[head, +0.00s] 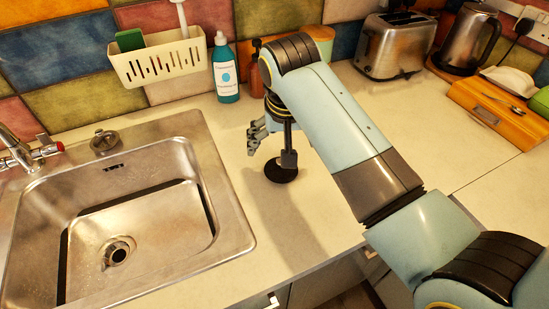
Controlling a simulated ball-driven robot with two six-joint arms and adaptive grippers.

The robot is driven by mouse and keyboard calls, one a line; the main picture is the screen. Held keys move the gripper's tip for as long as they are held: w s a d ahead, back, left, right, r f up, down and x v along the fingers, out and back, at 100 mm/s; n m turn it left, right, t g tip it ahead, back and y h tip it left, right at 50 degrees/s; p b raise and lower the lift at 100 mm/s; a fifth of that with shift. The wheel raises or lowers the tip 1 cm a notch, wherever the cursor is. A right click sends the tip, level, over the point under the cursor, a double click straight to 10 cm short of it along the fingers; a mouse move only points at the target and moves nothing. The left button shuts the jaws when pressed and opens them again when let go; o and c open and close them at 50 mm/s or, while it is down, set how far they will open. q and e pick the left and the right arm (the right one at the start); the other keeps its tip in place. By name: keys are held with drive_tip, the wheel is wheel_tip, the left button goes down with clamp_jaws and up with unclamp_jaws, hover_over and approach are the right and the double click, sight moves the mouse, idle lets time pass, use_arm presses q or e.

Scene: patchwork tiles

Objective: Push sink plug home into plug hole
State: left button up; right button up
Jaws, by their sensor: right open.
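A metal, knobbed round piece that looks like the sink plug (104,142) sits on the sink's back ledge, behind the bowl and right of the tap. The plug hole (118,251) is in the floor of the steel sink (203,253) and looks uncovered. My right gripper (254,138) is open over the counter, right of the sink and well away from the plug. Its fingers point left and are partly hidden by my arm. I see nothing between them. My left gripper is not in view.
A dark round base (281,170) with an upright stem stands on the counter close beside my right gripper. A teal bottle (226,75) and white caddy (160,65) are behind. A toaster (395,45), kettle (467,40) and wooden box (488,108) are at the right.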

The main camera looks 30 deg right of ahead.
sight(284, 173)
drive_tip(key=f, duration=0.3)
drive_tip(key=shift+d+f, duration=0.2)
drive_tip(key=shift+d, duration=0.1)
drive_tip(key=shift+w+f, duration=0.1)
drive_tip(key=shift+f, duration=0.15)
drive_tip(key=x, duration=0.4)
drive_tip(key=shift+a+f+p, duration=0.15)
drive_tip(key=shift+f+p, duration=0.1)
drive_tip(key=shift+p, duration=0.15)
drive_tip(key=shift+w+f, duration=0.1)
drive_tip(key=shift+f, duration=0.25)
drive_tip(key=shift+c, duration=0.4)
drive_tip(key=c, duration=0.4)
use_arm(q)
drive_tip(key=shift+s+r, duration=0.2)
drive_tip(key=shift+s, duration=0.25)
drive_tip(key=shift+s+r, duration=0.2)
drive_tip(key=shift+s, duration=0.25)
use_arm(e)
drive_tip(key=c, duration=0.8)
drive_tip(key=shift+o, duration=0.2)
